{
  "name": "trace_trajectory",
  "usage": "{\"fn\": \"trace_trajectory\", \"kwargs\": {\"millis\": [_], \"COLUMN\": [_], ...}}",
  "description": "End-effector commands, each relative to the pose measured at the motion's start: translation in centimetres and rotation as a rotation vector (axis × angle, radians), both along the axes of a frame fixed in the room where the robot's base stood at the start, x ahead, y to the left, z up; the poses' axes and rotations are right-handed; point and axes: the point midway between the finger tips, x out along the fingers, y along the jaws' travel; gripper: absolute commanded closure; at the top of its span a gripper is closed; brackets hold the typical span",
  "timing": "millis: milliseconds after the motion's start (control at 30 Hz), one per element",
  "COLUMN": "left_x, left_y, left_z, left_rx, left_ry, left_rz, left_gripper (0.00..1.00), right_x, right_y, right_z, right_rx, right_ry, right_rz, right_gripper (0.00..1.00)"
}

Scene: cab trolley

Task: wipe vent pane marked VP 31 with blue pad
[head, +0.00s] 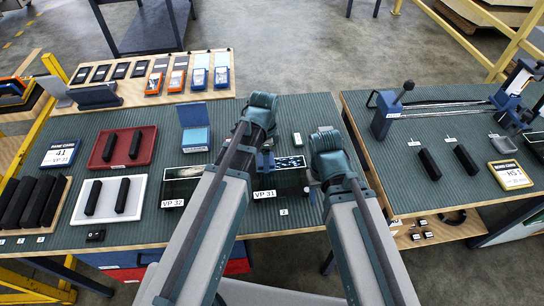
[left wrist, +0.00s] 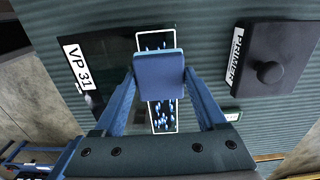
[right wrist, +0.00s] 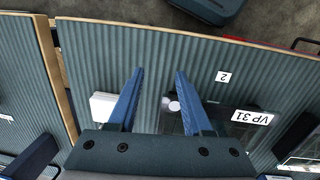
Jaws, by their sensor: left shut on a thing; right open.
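The dark vent pane marked VP 31 (head: 292,182) lies on the ribbed bench mat, its label at the near left corner. In the left wrist view, the pane (left wrist: 115,60) carries a white-outlined strip (left wrist: 162,118) with pale blue-white spots. My left gripper (left wrist: 158,88) is shut on the blue pad (left wrist: 158,72), which covers the middle of the strip. I cannot tell whether the pad touches the glass. My right gripper (right wrist: 160,72) is open and empty over the mat, beside the pane's edge; in the head view it is at the pane's right end (head: 311,188).
The pane marked VP 32 (head: 182,186) lies to the left. A black box labelled PRIMER (left wrist: 280,55) with a knob stands near the strip. Red (head: 104,163) and white (head: 82,214) trays hold black bars. A gap separates the right bench (head: 395,190).

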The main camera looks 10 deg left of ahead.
Motion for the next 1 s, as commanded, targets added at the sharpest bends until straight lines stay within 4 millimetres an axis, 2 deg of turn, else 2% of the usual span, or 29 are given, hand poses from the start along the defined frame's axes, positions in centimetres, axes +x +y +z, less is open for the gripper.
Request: {"fn": "trace_trajectory", "kwargs": {"millis": [367, 1000], "left_x": [0.0, 0.0], "left_y": [0.1, 0.1], "left_z": [0.3, 6.1], "left_rx": [-0.002, -0.002], "left_ry": [-0.001, -0.001], "left_rz": [-0.001, -0.001], "left_gripper": [0.87, 0.87], "right_x": [0.0, 0.0], "right_y": [0.0, 0.0], "right_z": [0.3, 6.0], "right_rx": [0.000, 0.000], "right_ry": [0.000, 0.000], "right_rz": [0.000, 0.000], "right_gripper": [0.50, 0.50]}}
